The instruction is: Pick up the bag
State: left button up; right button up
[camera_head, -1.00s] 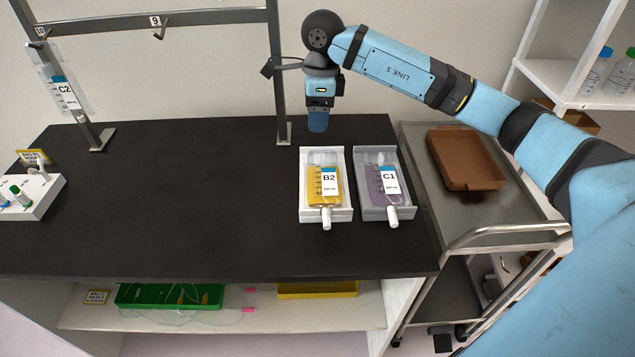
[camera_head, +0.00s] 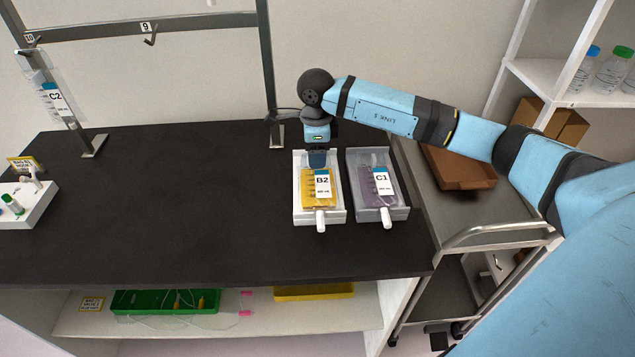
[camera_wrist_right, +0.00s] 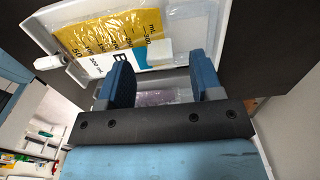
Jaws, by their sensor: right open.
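A yellow bag labelled B2 (camera_head: 322,190) lies in a white tray (camera_head: 298,217) at the table's right side. In the right wrist view the yellow bag (camera_wrist_right: 112,36) lies in its tray, beyond my fingers. A purple bag labelled C1 (camera_head: 379,186) lies in a second tray (camera_head: 400,214) to its right. A bag labelled C2 (camera_head: 56,100) hangs at the left post. My right gripper (camera_head: 317,160) points down over the far end of the B2 tray. In the wrist view its two blue fingers (camera_wrist_right: 160,62) are apart, with no bag gripped. My left gripper is out of view.
A metal rack post (camera_head: 266,75) stands close behind my right gripper. A cart with a brown tray (camera_head: 458,168) is to the right of the table. The dark tabletop (camera_head: 180,200) is clear in the middle. A white device (camera_head: 25,204) sits at the left edge.

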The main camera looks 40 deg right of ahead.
notch_tip(320, 180, down, 2)
jog(key=shift+f, duration=0.1)
jog(key=c, duration=1.1)
